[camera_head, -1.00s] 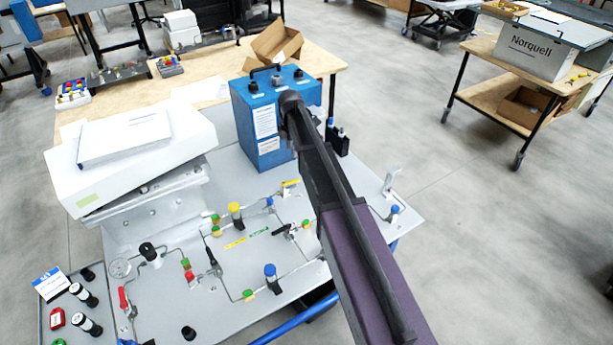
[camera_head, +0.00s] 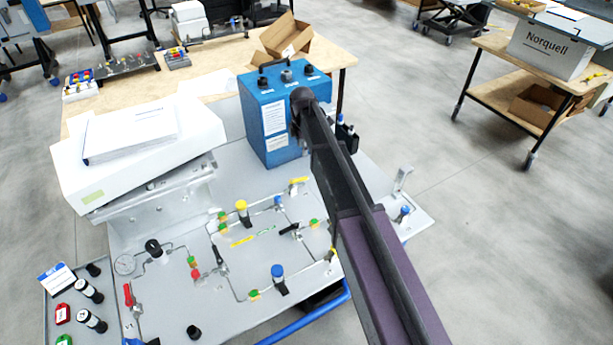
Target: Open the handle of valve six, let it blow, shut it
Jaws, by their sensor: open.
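The valve panel (camera_head: 190,310) is a grey plate with thin metal tubing and several valves. A red lever (camera_head: 128,295) is at its left, a black lever (camera_head: 219,257) near the middle, another black lever (camera_head: 289,229) further right, and a yellow lever (camera_head: 298,181) at the back. Valves with a yellow cap (camera_head: 241,206) and a blue cap (camera_head: 278,271) stand upright among them. No number is readable, so I cannot tell which is valve six. My dark arm crosses over the panel's right part and hides some of it. My gripper is not visible.
A blue box (camera_head: 268,136) stands behind the panel, close to my arm. A white instrument (camera_head: 190,145) stands at the left back. A tray (camera_head: 60,315) with small containers is at the lower left. Open floor lies to the right.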

